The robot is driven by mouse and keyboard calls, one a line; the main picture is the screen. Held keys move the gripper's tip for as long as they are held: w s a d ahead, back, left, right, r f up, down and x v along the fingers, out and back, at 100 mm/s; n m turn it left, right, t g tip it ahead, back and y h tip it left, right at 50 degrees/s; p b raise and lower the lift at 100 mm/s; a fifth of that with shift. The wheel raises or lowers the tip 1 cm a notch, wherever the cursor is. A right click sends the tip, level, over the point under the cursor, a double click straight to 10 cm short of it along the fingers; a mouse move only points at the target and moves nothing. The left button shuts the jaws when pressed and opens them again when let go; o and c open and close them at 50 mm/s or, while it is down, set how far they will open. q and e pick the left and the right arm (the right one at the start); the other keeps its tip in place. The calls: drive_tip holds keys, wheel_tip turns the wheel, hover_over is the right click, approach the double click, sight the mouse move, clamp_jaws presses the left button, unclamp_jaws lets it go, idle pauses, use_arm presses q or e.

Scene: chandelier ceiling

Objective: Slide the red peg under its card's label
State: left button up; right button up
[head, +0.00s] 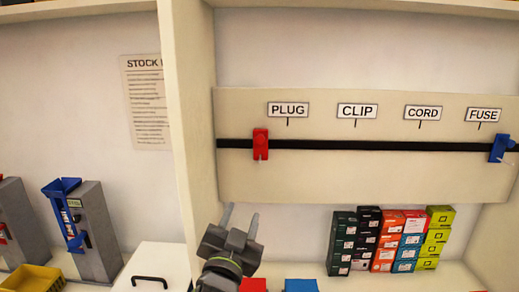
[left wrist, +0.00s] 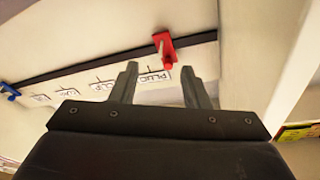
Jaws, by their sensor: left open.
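The red peg (head: 260,144) sits on the black rail (head: 370,145), a little left of the PLUG label's (head: 288,109) tick. The CLIP label (head: 357,110), CORD label (head: 422,113) and FUSE label (head: 483,115) follow to the right. My left gripper (head: 241,212) is open and empty, below and slightly left of the red peg, apart from it. In the left wrist view the red peg (left wrist: 165,48) shows beyond the open fingers, beside the PLUG label (left wrist: 152,77). My right gripper is out of view. The stock notice (head: 147,100) is cut by the post; its small print is unreadable.
A blue peg (head: 498,148) sits at the rail's right end. A cream post (head: 185,130) stands left of the board. Stacked coloured boxes (head: 386,240) fill the shelf below right. Grey dispensers (head: 92,235) and a yellow bin (head: 32,279) stand left.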

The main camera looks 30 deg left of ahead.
use_arm(q)
wheel_tip(320, 180, up, 5)
drive_tip(key=t, duration=0.2)
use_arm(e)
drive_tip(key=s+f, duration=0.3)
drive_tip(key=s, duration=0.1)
use_arm(q)
drive_tip(key=p, duration=0.4)
approach(260, 141)
drive_tip(key=shift+y, duration=0.3)
drive_tip(key=x, duration=0.9)
drive_tip(key=shift+w, duration=0.15)
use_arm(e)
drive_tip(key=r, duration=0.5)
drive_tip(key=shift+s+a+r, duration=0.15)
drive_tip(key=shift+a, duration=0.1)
use_arm(q)
clamp_jaws()
